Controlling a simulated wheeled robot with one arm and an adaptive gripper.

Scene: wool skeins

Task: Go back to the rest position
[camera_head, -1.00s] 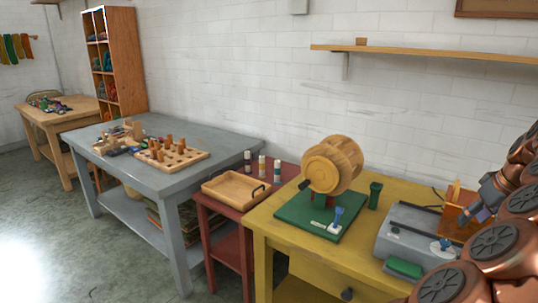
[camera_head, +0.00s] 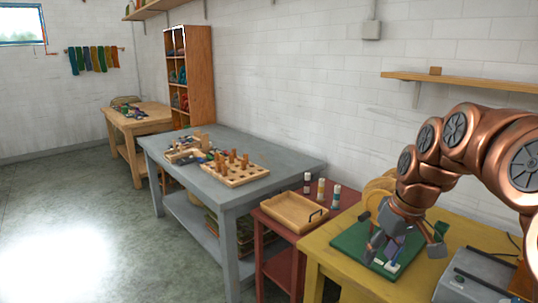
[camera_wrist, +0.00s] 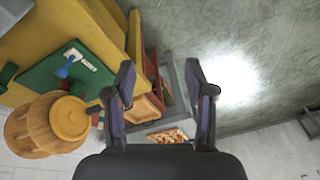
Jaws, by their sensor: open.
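My copper-coloured arm reaches over the yellow table (camera_head: 345,272) at the right of the head view. My gripper (camera_head: 405,255) hangs above the green board (camera_head: 352,240). In the wrist view my gripper (camera_wrist: 160,75) has its two dark fingers wide apart with nothing between them. The wooden drum (camera_head: 377,190) is mostly hidden behind my arm; in the wrist view it shows plainly at the left (camera_wrist: 60,122), beside the fingers. A blue-handled piece (camera_wrist: 68,68) on the green board is apart from the fingers.
A wooden tray (camera_head: 292,211) and several small bottles (camera_head: 321,190) stand on the red table. The grey table (camera_head: 215,196) holds a peg board (camera_head: 236,170). A grey machine (camera_head: 470,282) is at the lower right. The floor (camera_head: 90,220) at left is clear.

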